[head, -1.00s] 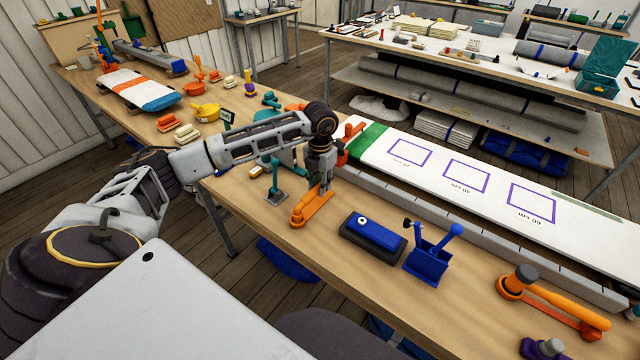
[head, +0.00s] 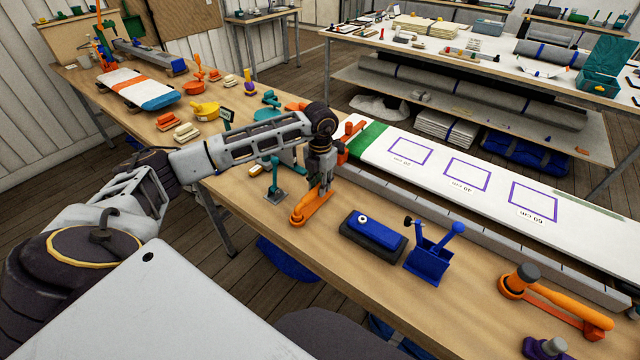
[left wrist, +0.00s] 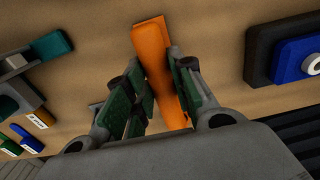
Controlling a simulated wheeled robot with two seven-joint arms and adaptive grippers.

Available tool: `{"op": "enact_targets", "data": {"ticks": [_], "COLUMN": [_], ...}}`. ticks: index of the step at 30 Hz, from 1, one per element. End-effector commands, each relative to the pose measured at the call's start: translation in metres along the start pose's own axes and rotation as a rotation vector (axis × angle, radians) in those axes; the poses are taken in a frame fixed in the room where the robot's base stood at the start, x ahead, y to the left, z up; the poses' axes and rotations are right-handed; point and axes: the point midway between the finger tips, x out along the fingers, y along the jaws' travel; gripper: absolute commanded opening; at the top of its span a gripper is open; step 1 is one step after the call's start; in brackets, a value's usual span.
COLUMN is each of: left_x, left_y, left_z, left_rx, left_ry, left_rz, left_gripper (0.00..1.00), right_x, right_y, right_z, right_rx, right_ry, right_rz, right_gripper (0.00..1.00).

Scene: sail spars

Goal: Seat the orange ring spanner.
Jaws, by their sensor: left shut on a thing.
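The orange ring spanner (head: 310,208) is at the near edge of the wooden bench, left of a blue block, with its rounded end toward the near left. My left gripper (head: 324,189) points down over it, shut on its bar. In the left wrist view the orange bar (left wrist: 155,50) runs between the green-padded fingers (left wrist: 160,98). A second orange layer shows along its side; I cannot tell whether it is a separate piece. I cannot tell whether the spanner touches the bench. My right gripper is not in view.
A dark blue block (head: 372,238) and a blue holder with levers (head: 430,258) stand to the right. A teal stand (head: 273,182) is close on the left. A long white panel (head: 470,180) lies behind. An orange-handled tool (head: 560,308) lies at the front right.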

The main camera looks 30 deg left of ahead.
Motion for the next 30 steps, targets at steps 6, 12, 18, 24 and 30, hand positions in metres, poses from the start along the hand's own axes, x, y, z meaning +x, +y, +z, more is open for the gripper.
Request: {"op": "enact_targets", "data": {"ticks": [6, 12, 18, 24, 30], "left_x": [0.004, 0.008, 0.012, 0.014, 0.014], "left_y": [0.0, 0.0, 0.0, 0.0, 0.0], "left_z": [0.0, 0.0, 0.0, 0.0, 0.0], "left_rx": [0.0, 0.0, 0.0, 0.0, 0.0], "left_ry": [0.0, 0.0, 0.0, 0.0, 0.0], "left_rz": [0.0, 0.0, 0.0, 0.0, 0.0], "left_gripper": [0.0, 0.0, 0.0, 0.0, 0.0], "right_x": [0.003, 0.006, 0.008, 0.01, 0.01], "right_y": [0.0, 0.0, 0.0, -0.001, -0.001], "right_z": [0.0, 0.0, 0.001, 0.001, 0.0], "right_rx": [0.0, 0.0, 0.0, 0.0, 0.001], "right_ry": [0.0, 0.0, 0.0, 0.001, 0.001], "right_rz": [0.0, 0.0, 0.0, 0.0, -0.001], "right_gripper": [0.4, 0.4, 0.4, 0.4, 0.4]}}
